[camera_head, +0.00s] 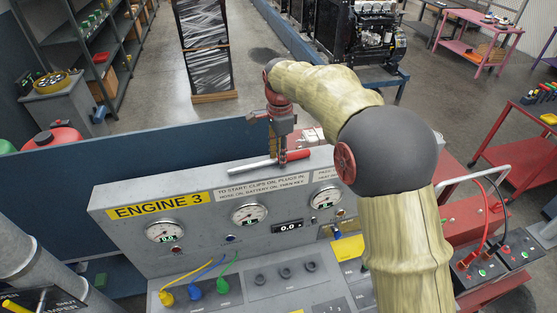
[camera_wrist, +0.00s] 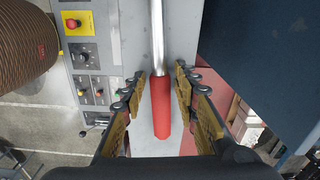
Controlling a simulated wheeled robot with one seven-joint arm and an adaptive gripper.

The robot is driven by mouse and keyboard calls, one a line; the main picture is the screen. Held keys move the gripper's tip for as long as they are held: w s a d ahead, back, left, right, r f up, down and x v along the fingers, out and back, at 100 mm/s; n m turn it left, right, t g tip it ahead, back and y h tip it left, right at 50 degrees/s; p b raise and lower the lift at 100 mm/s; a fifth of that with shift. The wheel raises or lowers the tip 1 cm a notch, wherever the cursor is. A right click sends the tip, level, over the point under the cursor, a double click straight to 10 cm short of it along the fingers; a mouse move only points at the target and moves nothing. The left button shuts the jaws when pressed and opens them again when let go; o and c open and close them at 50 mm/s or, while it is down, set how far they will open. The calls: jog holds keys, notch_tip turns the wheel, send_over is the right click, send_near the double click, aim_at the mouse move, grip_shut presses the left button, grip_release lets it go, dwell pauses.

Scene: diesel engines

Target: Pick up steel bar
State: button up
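The steel bar (camera_head: 252,164) has a bare metal shaft and a red grip, and it lies on the top ledge of the Engine 3 panel (camera_head: 118,190). My gripper (camera_head: 282,155) points down over the bar at its red-grip end. In the wrist view, the bar (camera_wrist: 161,105) runs between the two open fingers of my gripper (camera_wrist: 160,78), one on each side of the red grip. Gaps show between the grip and both fingers. How far the fingertips reach down beside the bar is hard to tell.
Gauges, coloured plugs and switches cover the panel front. A dark blue partition (camera_head: 60,180) stands behind the panel. Right of my arm is a red cart (camera_head: 480,230) with cables. A wrapped pallet load (camera_head: 205,50) stands on open floor behind.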

jog(key=c, duration=0.6)
jog(key=shift+r, duration=0.1)
grip_shut()
